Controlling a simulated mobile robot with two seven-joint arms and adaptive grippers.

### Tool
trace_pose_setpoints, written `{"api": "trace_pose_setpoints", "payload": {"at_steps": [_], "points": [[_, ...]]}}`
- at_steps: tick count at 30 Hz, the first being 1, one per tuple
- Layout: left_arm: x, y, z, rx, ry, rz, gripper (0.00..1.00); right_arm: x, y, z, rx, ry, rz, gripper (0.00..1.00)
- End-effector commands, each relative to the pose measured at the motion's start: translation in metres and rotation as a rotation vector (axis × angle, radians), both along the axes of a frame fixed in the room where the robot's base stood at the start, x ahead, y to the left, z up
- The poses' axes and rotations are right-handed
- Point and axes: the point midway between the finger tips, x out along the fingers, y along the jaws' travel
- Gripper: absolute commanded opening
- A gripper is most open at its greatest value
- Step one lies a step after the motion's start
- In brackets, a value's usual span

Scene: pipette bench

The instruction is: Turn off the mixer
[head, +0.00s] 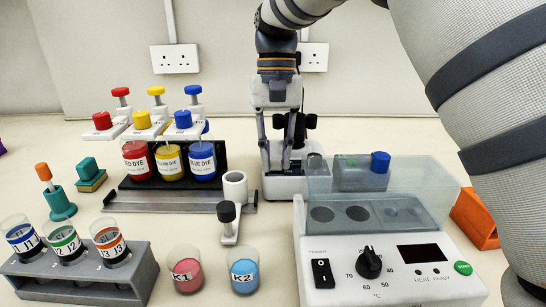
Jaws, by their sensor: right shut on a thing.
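A white device with a pale front, which I take for the mixer (282,184), stands at the back centre of the bench, partly hidden behind my right gripper and the heater's clear cover. My right gripper (284,142) reaches down from above onto it, its two fingers low at its upper part. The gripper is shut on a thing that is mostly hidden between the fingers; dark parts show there. I cannot make out a switch or its position on this device. My left gripper is not in view.
A white heater (386,281) with power switch, dial and clear cover stands front right, an orange block (475,218) beyond it. Dye bottles (171,161) stand back left. A grey tube rack (88,282) and cups K1 (186,270) and K2 (243,272) are in front.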

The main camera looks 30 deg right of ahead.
Motion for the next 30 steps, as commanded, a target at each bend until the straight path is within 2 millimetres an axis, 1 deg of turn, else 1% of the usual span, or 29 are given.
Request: {"api": "trace_pose_setpoints", "payload": {"at_steps": [1,6,12,13,14,15,16,25,26,30], "points": [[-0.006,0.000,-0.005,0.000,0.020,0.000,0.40,0.004,-0.001,-0.007,0.014,0.027,-0.002,0.00],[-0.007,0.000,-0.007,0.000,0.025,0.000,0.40,0.002,-0.002,-0.001,0.034,0.057,-0.001,0.00],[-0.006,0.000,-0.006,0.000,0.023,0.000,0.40,0.002,-0.002,0.000,0.033,0.056,-0.001,0.00],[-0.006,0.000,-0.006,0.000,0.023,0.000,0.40,0.002,-0.002,0.000,0.033,0.056,-0.001,0.20],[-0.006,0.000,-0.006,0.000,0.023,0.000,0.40,0.002,-0.002,0.000,0.033,0.056,-0.001,0.27],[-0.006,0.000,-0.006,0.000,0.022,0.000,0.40,0.002,-0.002,0.000,0.032,0.055,-0.001,0.36],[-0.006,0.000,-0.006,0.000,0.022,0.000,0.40,0.002,-0.002,0.000,0.032,0.055,-0.001,0.38],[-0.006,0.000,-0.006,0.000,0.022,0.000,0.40,0.003,-0.002,0.003,0.032,0.054,0.000,0.38],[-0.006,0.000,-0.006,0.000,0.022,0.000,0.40,0.004,-0.002,0.006,0.032,0.053,0.000,0.38],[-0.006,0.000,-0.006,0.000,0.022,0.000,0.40,0.011,-0.007,0.033,0.032,0.050,0.001,0.38]]}}
